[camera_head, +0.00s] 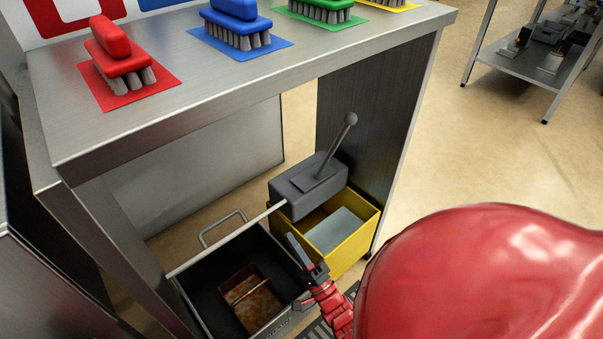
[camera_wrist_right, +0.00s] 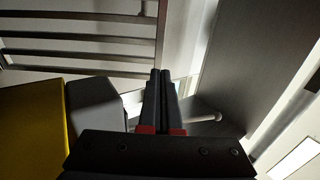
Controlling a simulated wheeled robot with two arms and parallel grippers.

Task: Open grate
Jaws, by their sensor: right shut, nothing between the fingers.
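My right gripper (camera_head: 302,252) is shut and empty. It hangs low over the right side of an open, dark metal basin (camera_head: 213,270), beside a yellow bucket. In the right wrist view its two fingers (camera_wrist_right: 160,78) lie together. In the head view, a dark slatted strip (camera_head: 318,331) shows at the bottom edge, mostly hidden by my right arm. I cannot tell if it is the same grate. My left gripper is out of view.
The yellow bucket (camera_head: 350,248) carries a grey wringer (camera_head: 306,186) with a ball-ended lever, close beside my gripper. A wire loop handle (camera_head: 222,228) stands at the basin's far side. A steel table (camera_head: 160,85) with several brushes stands above.

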